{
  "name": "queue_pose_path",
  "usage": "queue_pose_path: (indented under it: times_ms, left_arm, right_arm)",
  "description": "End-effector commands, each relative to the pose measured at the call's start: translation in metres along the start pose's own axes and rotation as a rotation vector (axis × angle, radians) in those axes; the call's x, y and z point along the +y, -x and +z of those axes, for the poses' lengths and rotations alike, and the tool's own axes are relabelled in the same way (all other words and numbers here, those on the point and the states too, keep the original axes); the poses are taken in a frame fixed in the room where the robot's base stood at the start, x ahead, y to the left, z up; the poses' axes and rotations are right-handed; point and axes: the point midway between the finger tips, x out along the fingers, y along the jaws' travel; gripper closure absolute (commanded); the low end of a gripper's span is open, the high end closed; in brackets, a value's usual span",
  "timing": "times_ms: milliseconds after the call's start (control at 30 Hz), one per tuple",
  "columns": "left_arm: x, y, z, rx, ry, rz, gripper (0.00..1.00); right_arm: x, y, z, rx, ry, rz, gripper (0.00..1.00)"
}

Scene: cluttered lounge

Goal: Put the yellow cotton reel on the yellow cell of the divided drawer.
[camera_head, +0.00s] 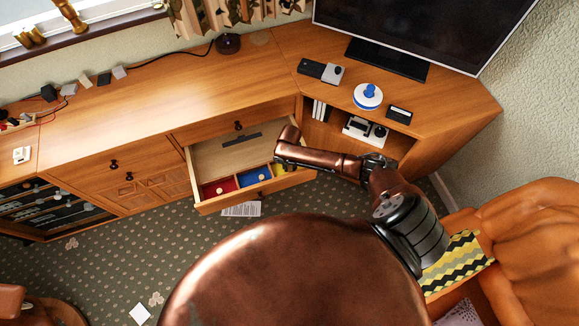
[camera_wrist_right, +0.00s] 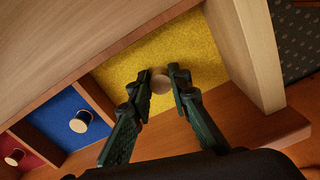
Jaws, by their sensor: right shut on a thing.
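The divided drawer (camera_head: 232,199) is pulled out of the wooden cabinet, with red, blue and yellow cells along its front. My right gripper (camera_wrist_right: 165,78) is shut on a reel (camera_wrist_right: 160,84), whose pale round end faces the camera. Its thread colour is hidden. The reel is over or in the yellow cell (camera_wrist_right: 208,52); I cannot tell whether it touches the floor. In the head view my right arm hides the reel and much of that cell. My left gripper is not in view.
One reel (camera_wrist_right: 80,121) stands in the blue cell and another (camera_wrist_right: 14,157) in the red cell. Wooden dividers and the drawer wall (camera_wrist_right: 247,50) border the yellow cell closely. An orange armchair (camera_head: 535,225) is at the right. A television (camera_head: 425,35) stands on the cabinet.

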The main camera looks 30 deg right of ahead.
Motion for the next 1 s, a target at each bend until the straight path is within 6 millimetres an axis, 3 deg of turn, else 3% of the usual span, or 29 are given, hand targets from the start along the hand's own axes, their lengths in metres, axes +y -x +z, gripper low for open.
queue_pose_path:
  times_ms: [233,267,500,800,1000]
  left_arm:
    - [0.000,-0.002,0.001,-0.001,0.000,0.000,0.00]
    - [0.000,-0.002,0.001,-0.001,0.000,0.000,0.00]
    - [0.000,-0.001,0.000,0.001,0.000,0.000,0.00]
    - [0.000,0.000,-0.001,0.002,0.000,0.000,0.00]
    - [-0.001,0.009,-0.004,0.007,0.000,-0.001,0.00]
  right_arm:
    - [0.000,-0.004,0.000,0.000,-0.001,0.000,0.95]
    - [0.000,-0.003,0.000,0.000,-0.001,0.001,0.81]
    - [0.000,-0.002,0.000,0.000,-0.001,0.000,0.65]
    - [0.000,0.000,0.000,0.000,-0.001,0.000,0.65]
    - [0.000,0.026,0.002,-0.003,0.000,0.002,0.65]
